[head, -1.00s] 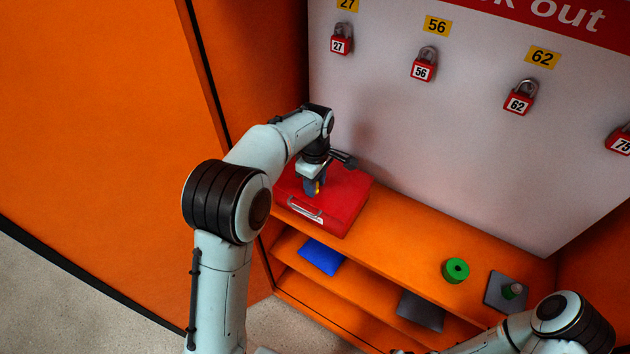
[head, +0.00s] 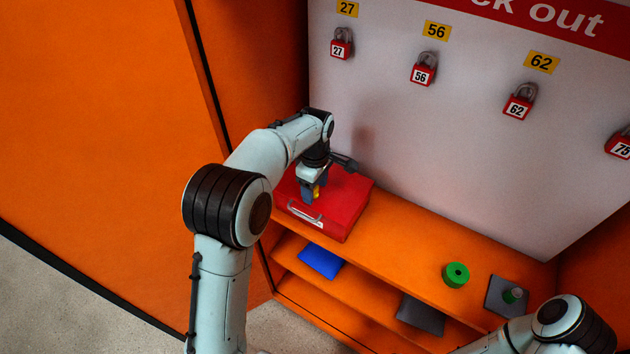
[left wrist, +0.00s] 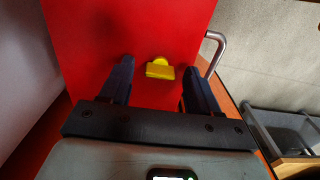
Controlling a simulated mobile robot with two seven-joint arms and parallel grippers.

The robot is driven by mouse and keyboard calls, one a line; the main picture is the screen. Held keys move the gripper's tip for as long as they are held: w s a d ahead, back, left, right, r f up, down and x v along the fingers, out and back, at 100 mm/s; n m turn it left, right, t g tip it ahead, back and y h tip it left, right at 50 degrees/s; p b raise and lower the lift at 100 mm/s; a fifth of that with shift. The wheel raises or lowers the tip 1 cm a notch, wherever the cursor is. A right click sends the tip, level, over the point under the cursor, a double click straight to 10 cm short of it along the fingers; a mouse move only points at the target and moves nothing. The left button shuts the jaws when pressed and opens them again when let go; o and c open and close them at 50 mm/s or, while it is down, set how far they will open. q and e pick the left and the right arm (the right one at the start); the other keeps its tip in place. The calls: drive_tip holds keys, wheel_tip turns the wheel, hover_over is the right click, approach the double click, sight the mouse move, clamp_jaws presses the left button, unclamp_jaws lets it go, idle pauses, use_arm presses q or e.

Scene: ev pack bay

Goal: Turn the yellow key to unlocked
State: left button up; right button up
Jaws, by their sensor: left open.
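The yellow key (left wrist: 160,69) stands on the face of a red box (head: 350,202), which rests on the orange shelf. The box fills much of the left wrist view (left wrist: 95,30). My left gripper (head: 314,190) is above the box with its two dark fingers apart. In the left wrist view the key lies between the open fingers, with a gap on each side and no contact visible. Only a bit of yellow shows by the fingers in the head view. My right forearm shows at the lower right, but its gripper is out of view.
A metal handle (head: 304,216) is on the box's front side. A green ring (head: 456,274) and a grey plate with a peg (head: 503,296) stand on the shelf to the right. Red padlocks (head: 423,69) hang on the white back panel. The shelf between box and ring is clear.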

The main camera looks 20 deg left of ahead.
use_arm(q)
wheel_tip(320, 180, up, 13)
drive_tip(key=shift+r+p, duration=0.2)
drive_tip(key=shift+p, duration=0.2)
use_arm(e)
drive_tip(key=shift+w+r, duration=0.55)
drive_tip(key=shift+w, duration=0.15)
